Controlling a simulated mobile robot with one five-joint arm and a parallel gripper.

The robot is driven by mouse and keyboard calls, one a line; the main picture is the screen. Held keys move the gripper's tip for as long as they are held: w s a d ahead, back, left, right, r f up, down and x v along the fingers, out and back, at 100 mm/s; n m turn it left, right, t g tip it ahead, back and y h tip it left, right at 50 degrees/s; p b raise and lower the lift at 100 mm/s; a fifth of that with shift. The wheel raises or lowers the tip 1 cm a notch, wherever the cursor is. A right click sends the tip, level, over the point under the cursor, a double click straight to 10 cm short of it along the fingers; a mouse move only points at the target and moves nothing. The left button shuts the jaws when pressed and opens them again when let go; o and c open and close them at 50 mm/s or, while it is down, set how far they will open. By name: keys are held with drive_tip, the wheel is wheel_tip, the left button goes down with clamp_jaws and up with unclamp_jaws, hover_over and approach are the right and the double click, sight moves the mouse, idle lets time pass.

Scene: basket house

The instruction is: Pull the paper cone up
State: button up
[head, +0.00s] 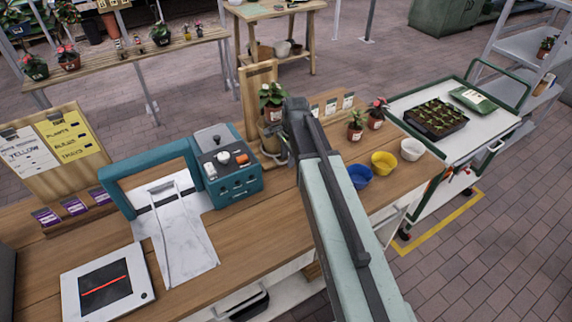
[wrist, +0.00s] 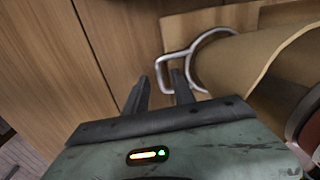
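The tan paper cone (wrist: 250,68) lies at the right of the wrist view, with a metal ring (wrist: 196,58) around it. A small loop handle (wrist: 168,68) sticks out from the ring toward my gripper. In the head view the cone (head: 268,132) stands at a wooden stand under a potted plant, partly hidden by my arm. My gripper there (head: 281,157) is small and low beside it.
A teal box with knobs (head: 229,172) stands left of the stand. Blue (head: 361,178), yellow (head: 384,163) and white (head: 412,149) bowls and small potted plants (head: 357,125) are to the right. The wooden counter (head: 250,240) is bare in front.

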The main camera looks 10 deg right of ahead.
clamp_jaws()
drive_tip(key=shift+s, duration=0.1)
idle(1.3)
